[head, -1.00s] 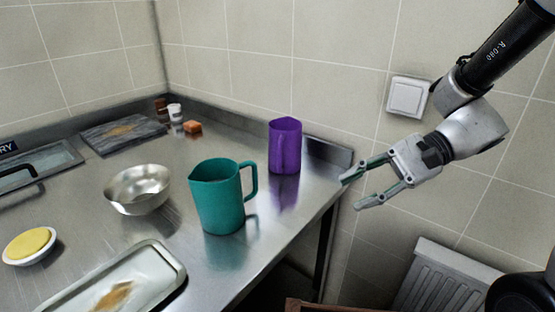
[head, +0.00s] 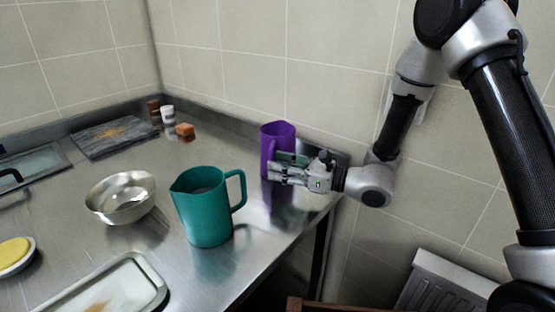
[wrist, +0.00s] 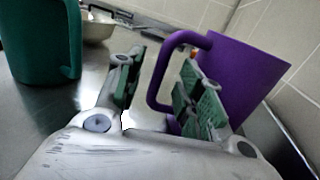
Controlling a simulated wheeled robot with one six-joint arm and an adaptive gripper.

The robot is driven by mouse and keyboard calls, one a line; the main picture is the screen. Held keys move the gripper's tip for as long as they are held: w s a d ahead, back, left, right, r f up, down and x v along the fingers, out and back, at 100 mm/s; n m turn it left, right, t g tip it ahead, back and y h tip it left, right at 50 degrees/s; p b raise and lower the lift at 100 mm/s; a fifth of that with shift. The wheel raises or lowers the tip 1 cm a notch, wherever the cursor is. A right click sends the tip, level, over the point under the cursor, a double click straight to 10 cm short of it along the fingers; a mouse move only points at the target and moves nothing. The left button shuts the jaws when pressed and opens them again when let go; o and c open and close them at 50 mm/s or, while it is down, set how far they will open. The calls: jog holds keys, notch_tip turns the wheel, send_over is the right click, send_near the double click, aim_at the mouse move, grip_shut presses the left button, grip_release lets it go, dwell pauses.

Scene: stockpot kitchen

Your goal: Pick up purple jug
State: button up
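The purple jug (head: 277,139) stands upright at the back right of the steel counter, close to the tiled wall. In the wrist view the purple jug (wrist: 241,75) is at the right, with its handle pointing left toward the space between the fingers. My gripper (head: 283,168) is at the jug's near side and partly hides it in the head view. In the wrist view my gripper (wrist: 160,90) has its fingers apart. The right finger overlaps the jug's handle and body; whether it touches is unclear.
A teal jug (head: 205,212) stands in front and to the left, near my gripper. A metal bowl (head: 121,196), a tray (head: 150,277), a dish with a yellow sponge (head: 14,252) and a dark board (head: 115,136) are further left. The counter's right edge is close.

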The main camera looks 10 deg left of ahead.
jog(key=x, duration=0.3)
jog(key=shift+r, duration=0.1)
grip_shut()
